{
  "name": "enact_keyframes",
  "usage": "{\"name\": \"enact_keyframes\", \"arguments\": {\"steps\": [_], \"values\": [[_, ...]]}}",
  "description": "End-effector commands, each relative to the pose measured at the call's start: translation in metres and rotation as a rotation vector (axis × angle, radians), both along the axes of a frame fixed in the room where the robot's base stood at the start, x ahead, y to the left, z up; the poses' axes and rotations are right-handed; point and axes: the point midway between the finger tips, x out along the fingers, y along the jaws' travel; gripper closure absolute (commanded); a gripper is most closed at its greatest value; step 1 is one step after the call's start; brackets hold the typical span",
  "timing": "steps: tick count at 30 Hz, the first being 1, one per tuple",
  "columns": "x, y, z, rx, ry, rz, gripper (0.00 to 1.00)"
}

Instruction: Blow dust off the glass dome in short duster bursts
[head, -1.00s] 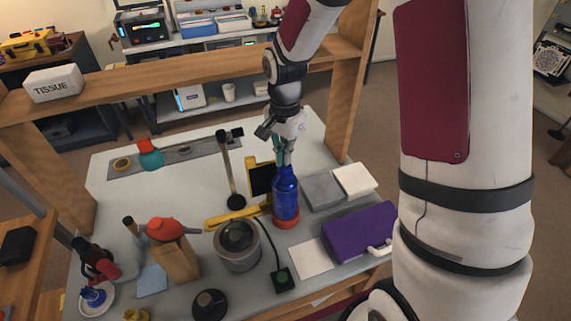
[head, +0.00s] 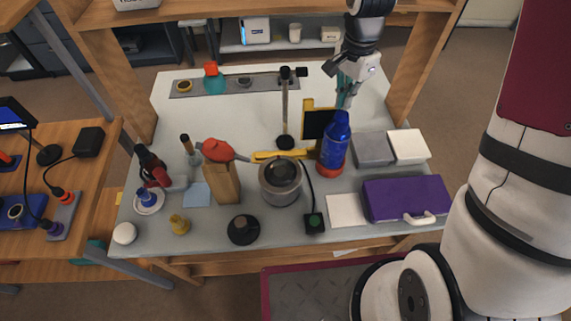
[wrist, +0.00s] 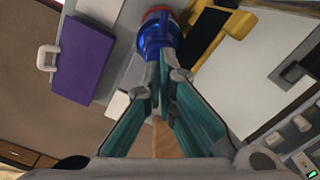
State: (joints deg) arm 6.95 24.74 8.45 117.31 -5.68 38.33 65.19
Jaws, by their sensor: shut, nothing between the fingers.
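A blue bottle-shaped can (head: 334,148), perhaps the duster, stands upright in a red base (head: 329,171) at the right middle of the bench. It also shows just beyond my fingertips in the wrist view (wrist: 157,36). My gripper (head: 344,98) is shut and empty, pointing down at the can's top; I cannot tell whether it touches. Its teal-padded fingers meet in the wrist view (wrist: 163,80). A grey round pot with a dark, glassy domed top (head: 281,178) stands left of the can; it may be the glass dome. Dust is too small to see.
A black-and-yellow frame (head: 317,122) and a black post (head: 285,110) stand close to the can. A purple case (head: 406,199) and grey and white blocks (head: 373,148) lie to its right.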

Motion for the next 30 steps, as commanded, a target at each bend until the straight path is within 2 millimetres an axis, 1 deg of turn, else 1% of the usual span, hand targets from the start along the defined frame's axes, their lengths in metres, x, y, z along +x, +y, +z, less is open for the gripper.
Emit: {"name": "enact_keyframes", "arguments": {"steps": [5, 7, 21, 24, 30], "values": [[0.0, 0.0, 0.001, 0.0, 0.0, 0.0, 1.0], [0.0, 0.0, 0.005, 0.0, -0.001, 0.0, 1.0], [-0.001, 0.0, 0.046, 0.0, -0.001, 0.0, 1.0], [0.0, 0.0, 0.05, 0.0, -0.001, 0.0, 1.0], [0.0, 0.0, 0.05, 0.0, 0.0, 0.0, 1.0]]}}
